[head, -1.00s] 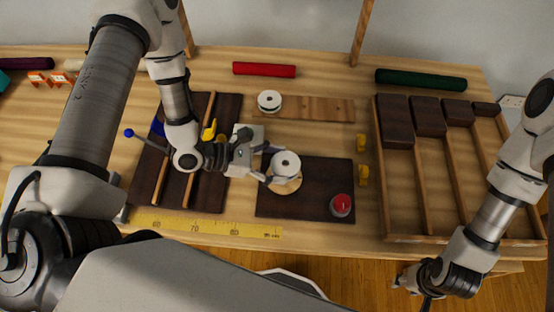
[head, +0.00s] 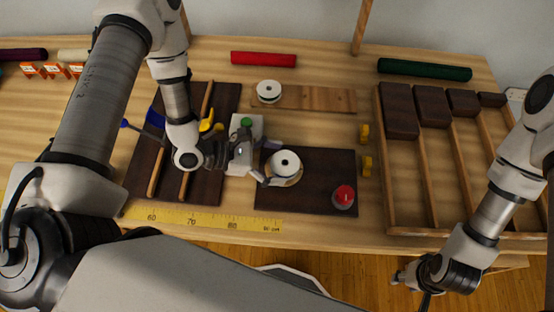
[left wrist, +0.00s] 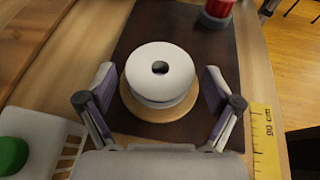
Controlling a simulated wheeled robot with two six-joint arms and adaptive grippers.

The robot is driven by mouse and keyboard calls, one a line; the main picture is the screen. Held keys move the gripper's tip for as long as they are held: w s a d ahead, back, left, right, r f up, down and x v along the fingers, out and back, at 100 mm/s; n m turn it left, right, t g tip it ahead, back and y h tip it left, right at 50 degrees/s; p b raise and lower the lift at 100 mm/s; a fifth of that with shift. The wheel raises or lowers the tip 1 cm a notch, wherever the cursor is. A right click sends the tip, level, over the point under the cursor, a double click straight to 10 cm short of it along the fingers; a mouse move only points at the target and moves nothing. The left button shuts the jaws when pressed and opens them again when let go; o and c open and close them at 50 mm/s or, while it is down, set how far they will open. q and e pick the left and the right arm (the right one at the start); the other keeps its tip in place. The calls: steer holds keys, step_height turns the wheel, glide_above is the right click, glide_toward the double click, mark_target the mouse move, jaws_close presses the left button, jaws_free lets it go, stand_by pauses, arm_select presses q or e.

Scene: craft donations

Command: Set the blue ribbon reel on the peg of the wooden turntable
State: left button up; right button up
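A white-flanged reel (head: 285,161) lies flat on the round wooden turntable (head: 296,181). The left wrist view shows the reel (left wrist: 160,58) with a dark centre hole above the turntable's pale disc (left wrist: 152,115). The ribbon between the flanges is hardly visible, so its blue colour cannot be confirmed. The peg is hidden or too dark to make out in the hole. My left gripper (left wrist: 158,85) is open, one finger on each side of the reel with gaps; it also shows in the head view (head: 270,162). My right gripper (head: 415,284) hangs at the lower right, its fingers unclear.
A dark mat (head: 327,170) lies under the turntable, with a red-topped object (head: 344,196) on it. Another white reel (head: 269,91) sits on a wooden board (head: 315,99) behind. A divided wooden tray (head: 437,190) stands right, and a yellow ruler (head: 205,220) lies in front.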

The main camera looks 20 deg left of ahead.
stand_by(0.3)
arm_select(q)
steer(key=v, duration=0.7)
steer(key=shift+a+r, duration=0.1)
steer(key=shift+s+a, duration=0.1)
stand_by(0.5)
